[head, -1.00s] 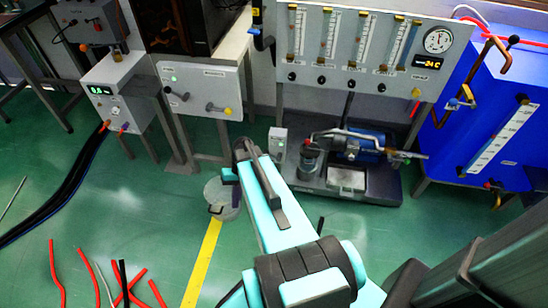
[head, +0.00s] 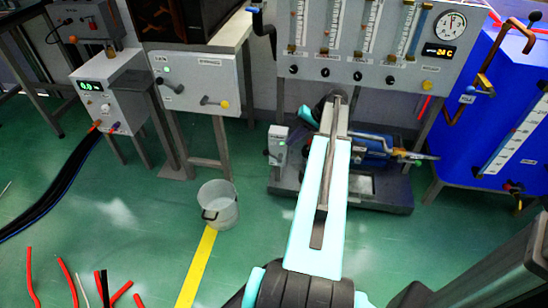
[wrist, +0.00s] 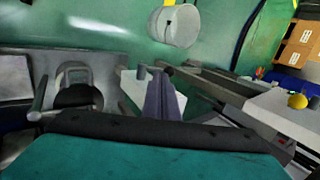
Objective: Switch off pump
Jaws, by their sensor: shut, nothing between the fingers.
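The pump (head: 372,150), with a blue motor, sits on a dark grey base under the gauge panel; my arm covers its left part. A small light grey switch box (head: 277,145) stands at the left end of the base. In the wrist view, a pale box (wrist: 134,88), apparently the same switch box, has a small knob or lever near its top. My gripper (wrist: 161,78) is shut and empty, its purple fingers directly in front of that box. I cannot tell whether they touch it. In the head view the fingers are hidden behind my arm.
A clear bucket (head: 218,205) stands on the floor left of the pump, beside a yellow floor stripe (head: 198,265). A white control cabinet (head: 200,82) is behind it. A blue tank (head: 490,110) is at the right. Red hoses (head: 70,280) lie at the lower left.

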